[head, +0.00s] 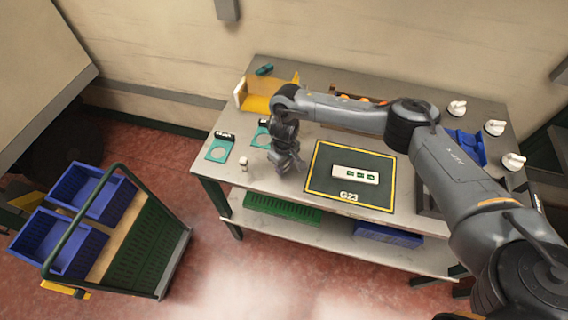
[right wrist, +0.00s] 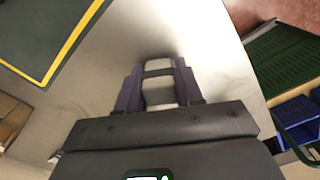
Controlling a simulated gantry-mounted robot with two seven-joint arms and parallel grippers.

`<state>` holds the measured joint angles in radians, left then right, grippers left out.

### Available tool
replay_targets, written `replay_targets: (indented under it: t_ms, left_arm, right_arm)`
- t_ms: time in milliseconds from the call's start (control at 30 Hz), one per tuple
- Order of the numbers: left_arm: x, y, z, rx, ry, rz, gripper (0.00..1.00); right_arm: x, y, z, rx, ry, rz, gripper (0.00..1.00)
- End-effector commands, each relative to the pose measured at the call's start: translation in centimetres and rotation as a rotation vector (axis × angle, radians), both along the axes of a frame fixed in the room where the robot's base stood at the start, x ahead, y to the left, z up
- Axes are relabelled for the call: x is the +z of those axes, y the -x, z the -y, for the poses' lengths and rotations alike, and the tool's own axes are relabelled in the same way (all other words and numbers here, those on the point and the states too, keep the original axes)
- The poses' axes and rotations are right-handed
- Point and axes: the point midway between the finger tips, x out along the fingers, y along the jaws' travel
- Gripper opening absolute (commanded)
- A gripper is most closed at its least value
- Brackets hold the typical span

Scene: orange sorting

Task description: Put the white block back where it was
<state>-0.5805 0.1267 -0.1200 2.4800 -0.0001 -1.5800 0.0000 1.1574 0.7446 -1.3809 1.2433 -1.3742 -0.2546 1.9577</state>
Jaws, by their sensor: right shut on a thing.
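My right gripper (head: 287,164) is low over the front left part of the table, just left of the dark mat. In the right wrist view its fingers (right wrist: 158,90) are shut on a pale block, which I take as the white block (right wrist: 159,66); a dark band crosses it. In the head view the gripper hides this block. I cannot tell if the block touches the table. A long white piece with several green-marked slots (head: 343,172) lies on the dark mat with a yellow border (head: 325,185). My left gripper is not in view.
A small white knobbed object (head: 244,163) stands left of the gripper. Teal cards with round marks (head: 218,150) lie at the left edge. A yellow-and-white holder (head: 255,104) is behind. White knobbed objects (head: 457,107) stand at the right. A cart with blue crates (head: 62,240) is left of the table.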

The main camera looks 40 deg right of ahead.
Motion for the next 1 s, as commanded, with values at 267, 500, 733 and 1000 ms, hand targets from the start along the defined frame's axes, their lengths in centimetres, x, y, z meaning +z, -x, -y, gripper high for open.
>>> replay_targets:
  t_ms: [267, 500, 733, 1000]
  left_arm:
    - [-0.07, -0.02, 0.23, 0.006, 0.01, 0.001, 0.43]
    - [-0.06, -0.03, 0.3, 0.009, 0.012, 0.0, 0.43]
    - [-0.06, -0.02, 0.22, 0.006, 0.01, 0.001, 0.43]
    - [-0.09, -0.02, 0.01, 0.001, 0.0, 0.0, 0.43]
  right_arm:
    - [-0.45, 0.0, 0.0, 0.0, 0.0, 0.0, 0.05]
    - [-0.47, -0.01, 0.0, 0.0, 0.0, 0.0, 0.4]
    - [-0.46, -0.01, 0.01, 0.0, 0.0, 0.0, 0.66]
    - [-0.46, 0.0, 0.02, 0.0, 0.0, 0.0, 0.85]
